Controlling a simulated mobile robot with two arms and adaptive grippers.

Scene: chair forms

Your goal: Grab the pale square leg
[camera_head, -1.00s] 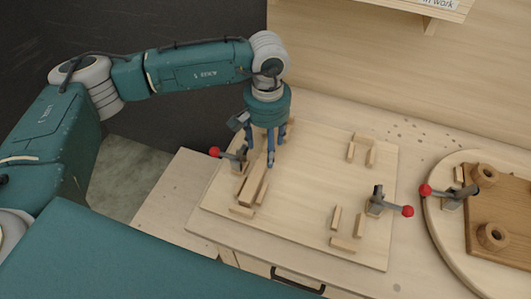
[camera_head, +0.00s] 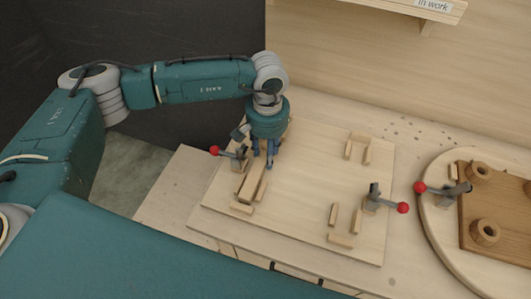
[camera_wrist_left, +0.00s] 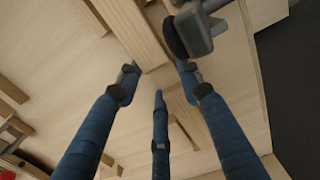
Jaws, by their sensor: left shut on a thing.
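The pale square leg (camera_head: 249,186) lies flat between the small wooden blocks at the left of the light board. It also shows in the left wrist view (camera_wrist_left: 136,32), reaching in from the top. My left gripper (camera_head: 263,161) points down over the far end of the leg, with its fingers closed in on it. In the left wrist view the blue fingers (camera_wrist_left: 158,80) stand on both sides of the leg's end. The exact contact is partly hidden. My right gripper is not in view.
A red-knobbed toggle clamp (camera_head: 237,158) stands close beside the left gripper. Another clamp (camera_head: 376,198) stands on the board's (camera_head: 300,190) right. A round board (camera_head: 437,230) with a brown plate (camera_head: 510,238) lies further right. The middle of the board is clear.

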